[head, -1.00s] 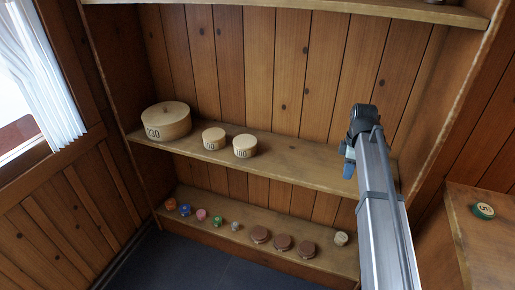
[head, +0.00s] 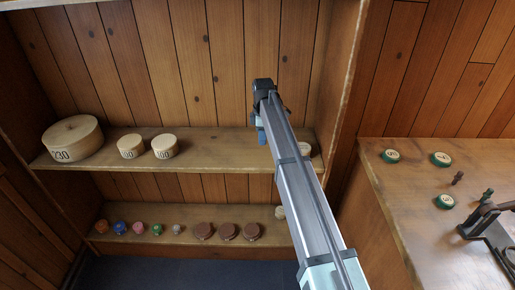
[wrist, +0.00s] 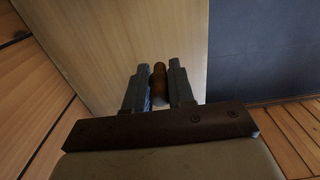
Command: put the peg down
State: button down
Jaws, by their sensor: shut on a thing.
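My gripper (wrist: 159,70) is shut on a brown, rounded wooden peg (wrist: 158,83) in the wrist view. The peg sits between the two grey fingers, its top end showing at their tips. Behind it is a pale wooden surface; I cannot tell whether the peg touches it. In the head view my gripper (head: 261,132) is in front of the right part of the middle shelf (head: 222,150), seen mostly from behind. The peg is hidden there.
The middle shelf holds round boxes (head: 73,140) at left and a pale one partly behind my arm. The lower shelf (head: 190,236) carries several small spools and brown discs. The bench (head: 405,200) has green discs (head: 390,156) and a dark metal device (head: 485,222).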

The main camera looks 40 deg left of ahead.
aim_at(262, 155)
jog(key=shift+f, duration=3.1)
jog(key=c, duration=1)
grip_release()
jog(key=shift+f, duration=0.15)
jog(key=shift+o, duration=0.2)
notch_tip(262, 155, up, 12)
jog(key=shift+r, duration=0.2)
